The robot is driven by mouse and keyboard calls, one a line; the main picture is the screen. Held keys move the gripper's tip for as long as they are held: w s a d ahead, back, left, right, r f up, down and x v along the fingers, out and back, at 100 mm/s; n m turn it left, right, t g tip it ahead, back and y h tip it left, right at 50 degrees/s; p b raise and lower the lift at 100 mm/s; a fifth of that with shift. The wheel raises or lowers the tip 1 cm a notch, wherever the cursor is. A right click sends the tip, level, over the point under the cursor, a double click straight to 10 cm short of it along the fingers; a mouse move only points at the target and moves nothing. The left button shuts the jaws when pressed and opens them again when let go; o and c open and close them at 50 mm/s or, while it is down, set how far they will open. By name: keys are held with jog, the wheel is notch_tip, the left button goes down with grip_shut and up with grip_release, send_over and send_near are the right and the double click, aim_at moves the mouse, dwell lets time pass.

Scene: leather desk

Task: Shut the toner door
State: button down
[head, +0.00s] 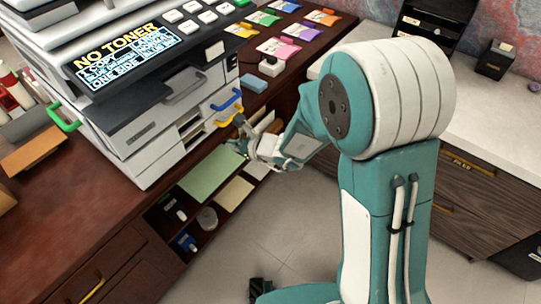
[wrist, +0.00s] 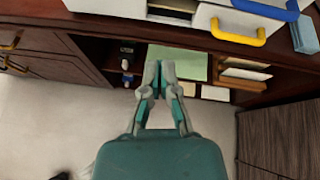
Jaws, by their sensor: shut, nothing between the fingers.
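The copier (head: 160,100) stands on the desk at the left of the head view, its lit display (head: 125,55) reading "NO TONER". Its front has a grey handle (head: 185,87), a blue handle (head: 226,99) and a yellow handle (head: 229,113); a green handle (head: 62,118) juts out at its left. I cannot tell which part is the toner door. My gripper (head: 240,140) is below the yellow handle and apart from it in the wrist view, where the yellow handle (wrist: 238,36) is up and right of the fingertips (wrist: 158,65). The fingers are together and empty.
Below the desk edge are open shelves with a green sheet (head: 212,173), paler sheets (head: 235,193) and small items. Coloured packets (head: 285,48) and a blue block (head: 254,83) lie on the desk right of the copier. The floor (head: 260,235) in front is clear.

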jog(key=s+d+r+n+g+h, duration=0.2)
jog(key=s+d+r+n+g, duration=0.2)
jog(key=s+d+r+n, duration=0.6)
jog(key=shift+s+r+n+h, duration=0.4)
jog(key=shift+s+r+n, duration=1.35)
jog(key=shift+s+n, duration=1.2)
jog(key=shift+w+n, duration=0.45)
